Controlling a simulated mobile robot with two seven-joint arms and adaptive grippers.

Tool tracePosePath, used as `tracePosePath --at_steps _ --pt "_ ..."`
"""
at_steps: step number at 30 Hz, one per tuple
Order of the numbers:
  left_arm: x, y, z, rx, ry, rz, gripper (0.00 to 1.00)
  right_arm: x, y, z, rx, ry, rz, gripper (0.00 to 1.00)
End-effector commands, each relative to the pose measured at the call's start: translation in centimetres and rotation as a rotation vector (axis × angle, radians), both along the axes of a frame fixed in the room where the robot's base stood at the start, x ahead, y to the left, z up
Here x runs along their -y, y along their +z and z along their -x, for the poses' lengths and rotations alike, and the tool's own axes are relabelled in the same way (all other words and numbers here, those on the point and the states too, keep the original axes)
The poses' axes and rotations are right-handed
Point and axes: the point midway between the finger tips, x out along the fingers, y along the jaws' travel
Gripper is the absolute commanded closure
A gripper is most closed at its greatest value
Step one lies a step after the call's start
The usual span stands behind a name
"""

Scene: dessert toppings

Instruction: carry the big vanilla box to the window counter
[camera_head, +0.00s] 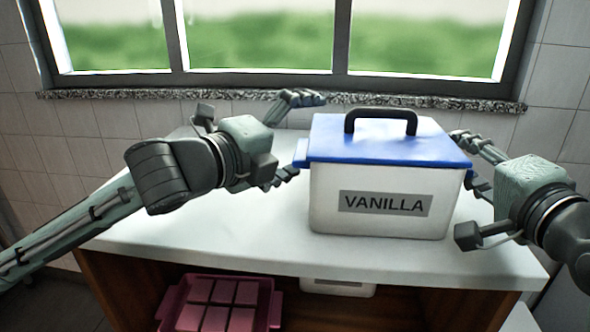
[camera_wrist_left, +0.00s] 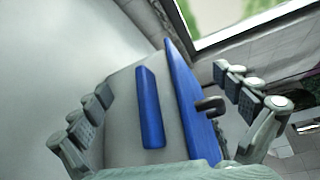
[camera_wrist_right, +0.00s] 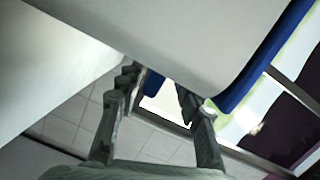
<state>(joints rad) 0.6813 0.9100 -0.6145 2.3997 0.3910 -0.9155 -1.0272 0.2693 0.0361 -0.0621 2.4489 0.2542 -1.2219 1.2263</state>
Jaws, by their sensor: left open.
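The big vanilla box (camera_head: 372,200) is white with a blue lid, a black top handle and a grey VANILLA label. It stands upright on a white countertop (camera_head: 250,225) below the window. My left gripper (camera_head: 306,135) is open at the box's left side. In the left wrist view, its fingers stand apart around the blue side handle (camera_wrist_left: 150,108). My right gripper (camera_head: 470,160) is at the box's right side, its fingers partly hidden. In the right wrist view, a bit of blue handle (camera_wrist_right: 153,83) shows between its fingers; whether they touch it is unclear.
A granite window sill (camera_head: 240,95) runs along the tiled wall behind the countertop. Below, a shelf holds a pink tray (camera_head: 272,300) with several squares and a white container (camera_head: 338,288). The countertop in front and left of the box is clear.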

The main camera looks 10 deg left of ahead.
Motion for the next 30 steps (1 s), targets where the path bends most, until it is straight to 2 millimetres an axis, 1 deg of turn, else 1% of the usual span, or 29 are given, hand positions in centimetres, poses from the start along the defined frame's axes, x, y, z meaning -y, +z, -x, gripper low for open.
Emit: tracePosePath --at_steps 4,7,15,19,24,30 --pt "-0.2 0.0 0.0 0.0 0.001 -0.001 0.0 0.0 0.0 0.0 0.0 0.0 0.0 0.63" --pt "-1.0 0.0 -0.1 0.0 0.003 -0.003 0.0 0.0 0.0 0.0 0.0 0.0 0.0 0.63" --pt "-4.9 -0.2 -0.1 -0.003 0.003 -0.006 0.0 0.0 0.0 0.0 0.0 0.0 0.0 0.63" --pt "-6.2 -0.2 -0.1 -0.003 0.001 -0.004 0.0 0.0 0.0 0.0 0.0 0.0 0.0 0.63" --pt "-6.9 -0.1 -0.1 -0.001 -0.003 -0.001 0.0 0.0 0.0 0.0 0.0 0.0 0.0 0.63" --pt "-6.9 -0.1 -0.1 -0.001 -0.003 0.0 0.0 0.0 0.0 0.0 0.0 0.0 0.0 0.63"
